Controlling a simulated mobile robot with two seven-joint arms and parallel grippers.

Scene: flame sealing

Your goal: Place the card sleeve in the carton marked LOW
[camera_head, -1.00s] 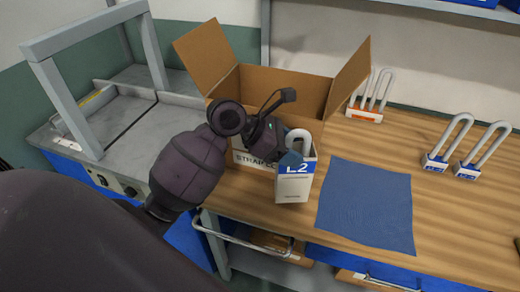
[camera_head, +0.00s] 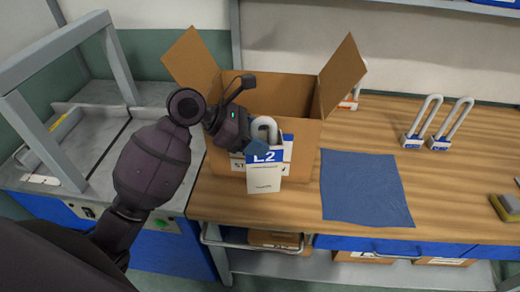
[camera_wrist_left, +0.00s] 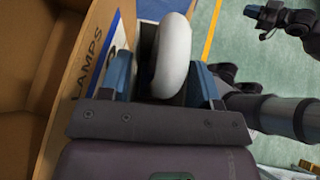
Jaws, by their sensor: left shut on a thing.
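The card sleeve (camera_head: 264,178) is white with a blue band marked L2, and a white U-shaped lamp tube (camera_head: 264,125) stands out of its top. My left gripper (camera_head: 262,151) is shut on the sleeve and holds it upright in front of an open brown carton. In the left wrist view the lamp tube (camera_wrist_left: 171,55) shows between the blue fingers (camera_wrist_left: 165,85). The carton (camera_head: 302,150) has its flaps up; its front label, beginning "ST", is partly hidden by the sleeve. No LOW marking is legible. My right gripper (camera_wrist_left: 272,18) seems to show small in the left wrist view; its jaws are unclear.
A blue mat (camera_head: 365,190) lies right of the carton. Another lamp is partly hidden behind the carton. A grey frame (camera_head: 62,38) stands at left. A yellow-grey block (camera_head: 506,207) is at the right edge.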

